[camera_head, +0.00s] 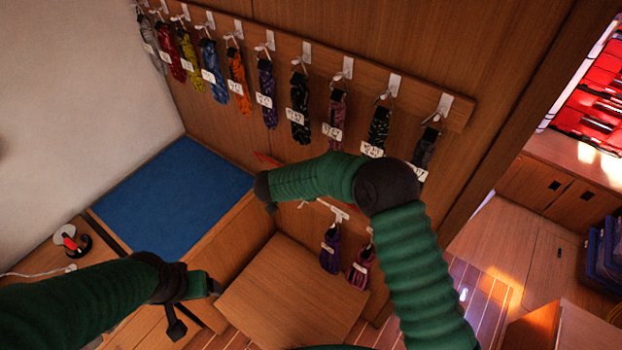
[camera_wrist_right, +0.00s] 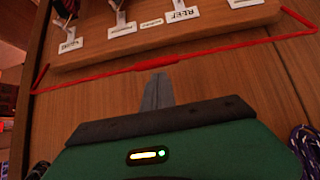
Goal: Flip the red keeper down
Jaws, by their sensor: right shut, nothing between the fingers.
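The red keeper (camera_wrist_right: 215,54) is a thin red bar with bent ends. In the right wrist view it crosses the wood panel beside a hook board (camera_wrist_right: 165,35). In the head view only a short red piece of the keeper (camera_head: 267,159) shows above my right forearm; the rest is hidden. My right gripper (camera_wrist_right: 157,88) is shut and empty, its fingertips right at the middle of the bar. I cannot tell whether they touch it. In the head view the right fingers are hidden by the wrist. My left gripper (camera_head: 190,308) is low at left, away from the keeper; its opening is unclear.
An upper rail (camera_head: 285,50) carries several hooks with labelled coiled lines. Two coils (camera_head: 330,250) hang lower, behind my right arm. A wooden seat (camera_head: 290,295) below is clear.

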